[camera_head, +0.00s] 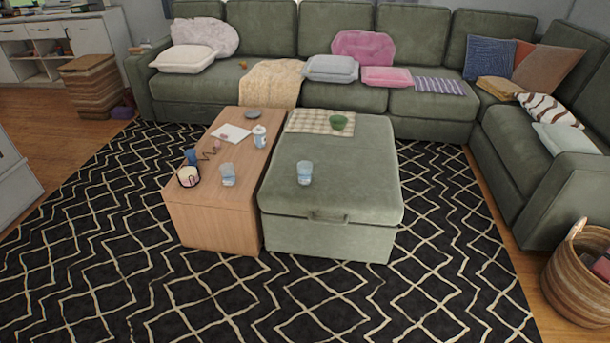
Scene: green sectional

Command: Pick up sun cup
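Several cups stand in front of me, and I cannot tell which is the sun cup, as no sun mark can be made out at this size. A pale blue cup (305,172) stands upright on the green ottoman (330,205). A similar pale blue cup (228,174) stands near the front of the wooden coffee table (215,215). A white and blue lidded cup or jar (259,136) stands farther back on that table. A small dark blue cup-like thing (191,156) is at its left edge. Neither of my grippers is in view.
A dark-rimmed bowl or candle (188,176) and a white paper (231,133) lie on the table. A green bowl (338,122) sits on the ottoman's checkered cloth (308,122). The sectional sofa (400,105) closes the back and right. The patterned rug (300,300) in front is clear.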

